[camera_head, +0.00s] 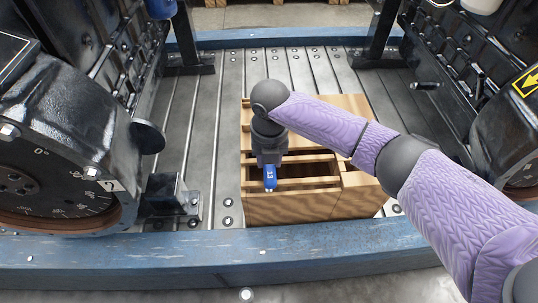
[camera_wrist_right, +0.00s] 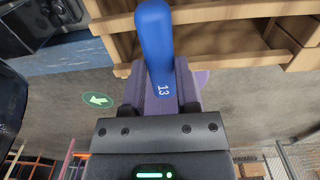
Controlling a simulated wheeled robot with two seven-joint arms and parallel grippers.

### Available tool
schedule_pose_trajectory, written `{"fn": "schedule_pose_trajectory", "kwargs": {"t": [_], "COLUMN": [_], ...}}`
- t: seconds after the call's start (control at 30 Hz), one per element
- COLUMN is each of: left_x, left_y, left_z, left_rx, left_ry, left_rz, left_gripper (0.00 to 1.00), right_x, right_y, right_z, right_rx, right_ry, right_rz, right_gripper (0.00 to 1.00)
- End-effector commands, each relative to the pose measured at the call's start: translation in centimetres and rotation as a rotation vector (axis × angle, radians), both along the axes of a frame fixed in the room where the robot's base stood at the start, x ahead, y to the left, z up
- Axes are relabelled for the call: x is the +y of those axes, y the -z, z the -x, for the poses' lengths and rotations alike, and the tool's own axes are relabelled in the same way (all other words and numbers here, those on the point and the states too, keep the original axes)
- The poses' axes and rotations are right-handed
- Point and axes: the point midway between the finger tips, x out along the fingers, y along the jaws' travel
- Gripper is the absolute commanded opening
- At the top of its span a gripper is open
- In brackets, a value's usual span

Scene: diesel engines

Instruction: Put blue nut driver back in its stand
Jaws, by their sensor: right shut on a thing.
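The blue nut driver (camera_head: 270,177), marked 13, is in my right gripper (camera_head: 269,160), over the front part of the wooden stand (camera_head: 291,208). In the right wrist view the driver's blue handle (camera_wrist_right: 155,35) sits between the two fingers of my right gripper (camera_wrist_right: 160,85), which is shut on it. The handle points towards the wooden slats of the stand (camera_wrist_right: 215,12). The driver's shaft is not visible in either view, and I cannot tell whether any of it is inside a slot. My left gripper is in neither view.
The stand sits on a slatted grey metal platform (camera_head: 235,85) with a blue front beam (camera_head: 200,250). Black diesel engines stand at the left (camera_head: 60,150) and right (camera_head: 505,110). A black bracket (camera_head: 170,200) stands left of the stand. The platform behind the stand is clear.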

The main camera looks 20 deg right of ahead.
Motion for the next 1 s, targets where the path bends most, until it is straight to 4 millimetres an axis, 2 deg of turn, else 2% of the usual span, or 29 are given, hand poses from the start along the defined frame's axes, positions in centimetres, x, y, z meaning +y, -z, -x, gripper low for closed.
{"fn": "schedule_pose_trajectory", "kwargs": {"t": [0.17, 0.2, 0.37, 0.53, 0.63, 1.0], "left_x": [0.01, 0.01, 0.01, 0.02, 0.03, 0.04], "left_y": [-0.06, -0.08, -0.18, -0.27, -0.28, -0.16], "left_z": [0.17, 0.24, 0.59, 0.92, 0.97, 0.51], "left_rx": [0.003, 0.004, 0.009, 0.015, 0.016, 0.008], "left_ry": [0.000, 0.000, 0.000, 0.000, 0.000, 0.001], "left_rz": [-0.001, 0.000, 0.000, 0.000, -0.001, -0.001], "left_gripper": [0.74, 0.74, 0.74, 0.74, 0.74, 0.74], "right_x": [0.01, 0.01, 0.00, 0.00, -0.01, -0.01], "right_y": [-0.03, -0.03, -0.02, -0.02, 0.00, -0.01], "right_z": [-0.01, -0.01, 0.00, 0.00, 0.01, 0.00], "right_rx": [0.000, 0.000, 0.000, 0.000, 0.000, 0.000], "right_ry": [0.000, 0.000, 0.000, 0.000, 0.000, 0.000], "right_rz": [0.000, 0.000, 0.000, 0.000, 0.001, 0.000], "right_gripper": [0.00, 0.47, 0.80, 0.80, 1.00, 1.00]}}
